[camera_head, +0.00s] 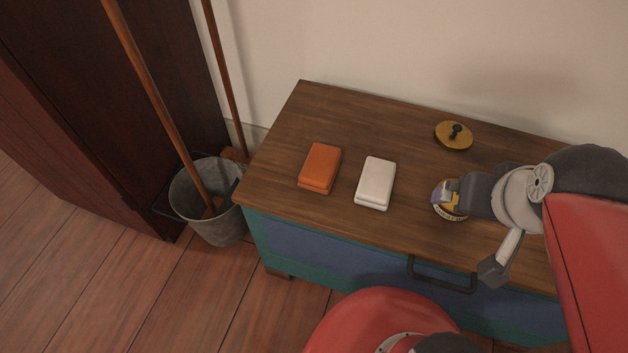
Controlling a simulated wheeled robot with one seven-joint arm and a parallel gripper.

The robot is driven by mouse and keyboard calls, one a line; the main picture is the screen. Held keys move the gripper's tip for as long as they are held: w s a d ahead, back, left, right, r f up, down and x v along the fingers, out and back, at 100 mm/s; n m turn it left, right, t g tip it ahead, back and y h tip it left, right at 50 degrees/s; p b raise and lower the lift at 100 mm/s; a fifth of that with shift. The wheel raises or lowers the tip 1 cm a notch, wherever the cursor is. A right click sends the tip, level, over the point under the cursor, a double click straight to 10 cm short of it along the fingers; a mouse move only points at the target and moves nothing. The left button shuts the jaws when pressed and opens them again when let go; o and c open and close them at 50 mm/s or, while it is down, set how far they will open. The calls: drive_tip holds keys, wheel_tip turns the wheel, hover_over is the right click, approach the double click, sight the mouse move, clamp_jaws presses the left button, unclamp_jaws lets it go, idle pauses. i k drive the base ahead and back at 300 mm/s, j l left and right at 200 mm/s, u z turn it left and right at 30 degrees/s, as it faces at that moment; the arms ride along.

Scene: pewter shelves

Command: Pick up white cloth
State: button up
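The white cloth (376,183) is a folded, flat block lying on the wooden top of a low cabinet, near its middle. My gripper (444,193) is to the right of the white cloth, apart from it. It is over a small round yellowish item (449,211) that it partly covers. The fingers are small in this view, and I cannot tell whether they are open or shut.
An orange folded cloth (320,168) lies just left of the white one. A round yellow lid with a dark knob (454,135) lies at the back. The cabinet (271,165) stands against the wall. A metal bucket (216,229) with a wooden handle stands left.

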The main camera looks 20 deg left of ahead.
sight(374, 188)
drive_tip(key=j+u, duration=0.4)
drive_tip(key=l+u, duration=0.3)
drive_tip(key=k+l+u, duration=0.3)
drive_tip(key=l, duration=0.2)
drive_tip(key=i+z, duration=0.1)
drive_tip(key=z, duration=1.05)
drive_tip(key=k+j+u, duration=0.1)
drive_tip(key=k+j, duration=0.35)
drive_tip(key=k, duration=0.1)
